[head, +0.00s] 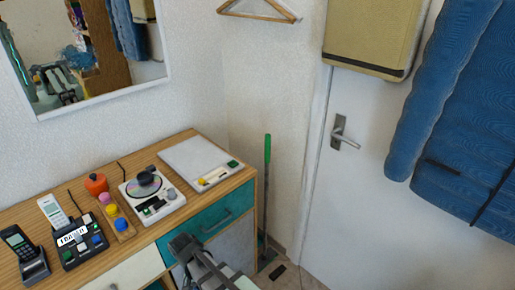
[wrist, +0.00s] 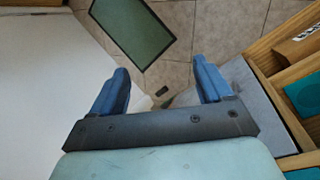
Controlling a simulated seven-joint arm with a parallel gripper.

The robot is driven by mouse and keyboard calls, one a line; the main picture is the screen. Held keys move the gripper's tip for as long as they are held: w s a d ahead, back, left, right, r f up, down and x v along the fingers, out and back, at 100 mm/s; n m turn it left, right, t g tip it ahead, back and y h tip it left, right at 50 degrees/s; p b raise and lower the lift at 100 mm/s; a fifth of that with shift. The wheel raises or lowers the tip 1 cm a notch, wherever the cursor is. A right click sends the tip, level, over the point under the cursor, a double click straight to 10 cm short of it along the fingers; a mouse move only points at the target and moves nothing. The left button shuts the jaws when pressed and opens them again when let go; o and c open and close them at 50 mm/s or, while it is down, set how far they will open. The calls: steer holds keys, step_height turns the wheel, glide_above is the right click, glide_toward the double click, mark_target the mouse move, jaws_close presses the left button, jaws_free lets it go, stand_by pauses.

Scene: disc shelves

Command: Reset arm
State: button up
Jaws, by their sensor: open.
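My gripper (wrist: 160,76) is open in the wrist view, its two blue fingers wide apart with nothing between them. It hangs over the tiled floor, beside the wooden shelf unit (wrist: 258,52). In the head view, part of my arm shows at the bottom, in front of the wooden cabinet (head: 35,217); the fingers are hard to make out there. A disc player (head: 170,200) with a disc on it stands on the cabinet top, apart from my arm.
A phone (head: 22,243), a keypad device (head: 82,240), an orange pot (head: 96,184) and a white flat device (head: 197,160) stand on the cabinet. A green-handled stick (head: 267,165) leans near the door (head: 375,200). A dark green panel (wrist: 133,28) lies beyond my fingers. Tiled floor is partly clear.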

steer(key=s+d+f+g+y, duration=0.1)
steer(key=s+d+f, duration=0.1)
steer(key=d+f, duration=0.6)
steer(key=s+d+f+g, duration=0.1)
steer(key=d+f+g, duration=0.1)
steer(key=d+f, duration=0.65)
steer(key=s+d+f+y, duration=0.1)
steer(key=s+d+f, duration=0.2)
steer(key=s+d, duration=0.4)
steer(key=s+d+f+m+g+y, duration=0.1)
steer(key=s+d+f, duration=0.3)
steer(key=s+d, duration=0.4)
steer(key=shift+m+g+y, duration=0.3)
steer(key=shift+y, duration=0.3)
steer(key=shift+d, duration=0.1)
